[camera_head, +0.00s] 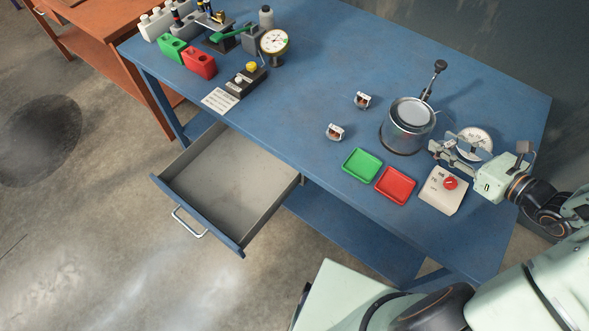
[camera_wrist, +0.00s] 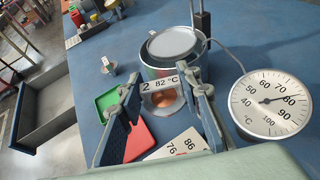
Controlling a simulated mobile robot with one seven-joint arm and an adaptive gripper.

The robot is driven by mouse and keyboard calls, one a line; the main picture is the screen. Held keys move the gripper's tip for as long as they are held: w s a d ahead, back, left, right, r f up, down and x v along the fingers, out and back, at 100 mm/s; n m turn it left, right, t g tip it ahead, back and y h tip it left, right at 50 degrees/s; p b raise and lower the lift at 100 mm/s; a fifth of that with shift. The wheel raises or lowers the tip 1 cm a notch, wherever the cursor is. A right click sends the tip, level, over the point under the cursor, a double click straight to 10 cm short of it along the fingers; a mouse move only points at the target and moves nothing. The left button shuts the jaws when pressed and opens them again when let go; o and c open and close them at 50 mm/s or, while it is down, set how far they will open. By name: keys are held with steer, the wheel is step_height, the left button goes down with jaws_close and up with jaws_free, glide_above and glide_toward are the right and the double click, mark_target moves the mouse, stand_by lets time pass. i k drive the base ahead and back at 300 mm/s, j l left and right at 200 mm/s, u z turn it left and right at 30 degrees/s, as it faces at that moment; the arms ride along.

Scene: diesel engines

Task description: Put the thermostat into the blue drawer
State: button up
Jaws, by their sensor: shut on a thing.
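My gripper (camera_head: 447,150) is at the right of the blue bench, beside the metal pot. In the wrist view my gripper (camera_wrist: 163,92) is shut on a thermostat (camera_wrist: 161,84), whose white tag reads "2 82 °C"; a copper-coloured part shows below the tag. Two more small thermostats stand on the bench in the head view, one near the pot (camera_head: 362,100) and one nearer the green tray (camera_head: 335,132). The blue drawer (camera_head: 222,236) is pulled open at the bench's front left, and its grey inside looks empty. It also shows at the left of the wrist view (camera_wrist: 46,105).
The metal pot (camera_head: 408,126) with an upright rod and the dial thermometer (camera_wrist: 270,103) stand close to my gripper. Fixtures crowd the far left; mid-bench is clear.

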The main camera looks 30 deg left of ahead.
mark_target(242, 191)
steer(key=k+j, duration=0.85)
steer(key=j, duration=0.8)
steer(key=k+j, duration=0.15)
steer(key=j, duration=0.55)
steer(key=i+j, duration=0.1)
steer(key=j, duration=0.25)
steer(key=i+j, duration=0.15)
steer(key=j, duration=0.15)
steer(key=u, duration=0.05)
